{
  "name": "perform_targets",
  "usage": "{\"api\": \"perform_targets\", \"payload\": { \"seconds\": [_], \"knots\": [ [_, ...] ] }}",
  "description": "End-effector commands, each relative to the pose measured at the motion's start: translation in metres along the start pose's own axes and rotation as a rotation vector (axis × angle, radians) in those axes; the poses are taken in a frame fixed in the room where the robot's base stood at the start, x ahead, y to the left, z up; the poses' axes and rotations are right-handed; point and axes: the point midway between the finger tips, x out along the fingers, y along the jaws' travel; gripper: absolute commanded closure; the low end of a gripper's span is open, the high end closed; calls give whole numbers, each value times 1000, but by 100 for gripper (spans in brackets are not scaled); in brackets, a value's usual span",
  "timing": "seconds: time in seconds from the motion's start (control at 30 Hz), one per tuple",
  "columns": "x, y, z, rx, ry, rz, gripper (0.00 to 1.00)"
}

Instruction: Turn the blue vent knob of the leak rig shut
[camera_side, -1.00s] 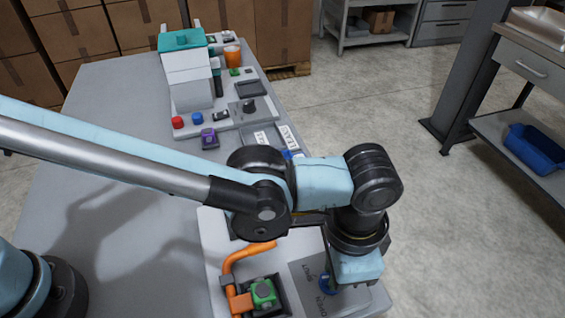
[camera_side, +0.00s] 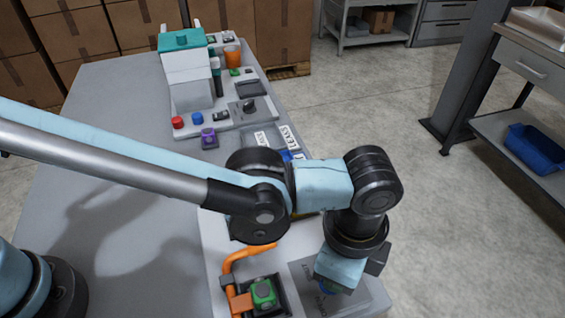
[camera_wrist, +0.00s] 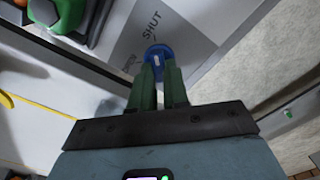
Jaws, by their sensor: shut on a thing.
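The blue vent knob (camera_wrist: 158,52) shows in the wrist view between the tips of my gripper's green fingers. My gripper (camera_wrist: 159,72) is shut on it. A white mark shows on the knob's face. The word SHUT is printed on the grey plate (camera_wrist: 180,32) just beyond the knob, and a second word, hard to read here, lies to its left. In the side view my gripper (camera_side: 333,287) points down over the plate (camera_side: 366,291) of the leak rig, and only a sliver of blue shows beneath it.
A green part in a black holder (camera_side: 263,293) with an orange pipe (camera_side: 240,260) stands left of the plate. Farther back are a purple block (camera_side: 208,138), red and blue buttons, and a white-and-teal machine (camera_side: 188,75). Bare floor lies right of the table.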

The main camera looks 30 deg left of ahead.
Motion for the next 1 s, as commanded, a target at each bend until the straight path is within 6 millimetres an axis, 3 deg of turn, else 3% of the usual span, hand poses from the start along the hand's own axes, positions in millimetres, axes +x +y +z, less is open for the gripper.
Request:
{"api": "perform_targets", "payload": {
  "seconds": [0.4,0.43,0.6,1.0],
  "knots": [
    [-1,0,0,10,-2,0,100],
    [-1,0,0,10,-2,0,84],
    [0,0,0,9,-1,0,60],
    [-8,0,0,8,0,0,60]
  ]
}}
